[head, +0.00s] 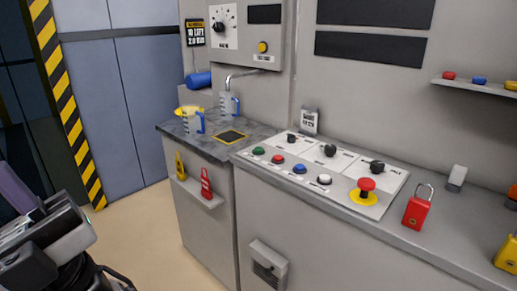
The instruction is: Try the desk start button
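The desk control panel (318,172) is a pale sloped plate on the grey desk. Its front row holds a green button (259,151), a red button (278,159), a blue button (300,169) and a white button (324,179). The labels are too small to read, so I cannot tell which is marked start; nothing covers the green one. A red mushroom button (367,184) on a yellow disc is at the right end. Grey and black parts of my arm show at the lower left, well apart from the panel; my gripper's fingers cannot be made out there.
Black knobs (330,150) stand behind the buttons. A red padlock (417,208) stands right of the panel, a yellow one (507,254) further right. Open floor (150,240) lies before the desk.

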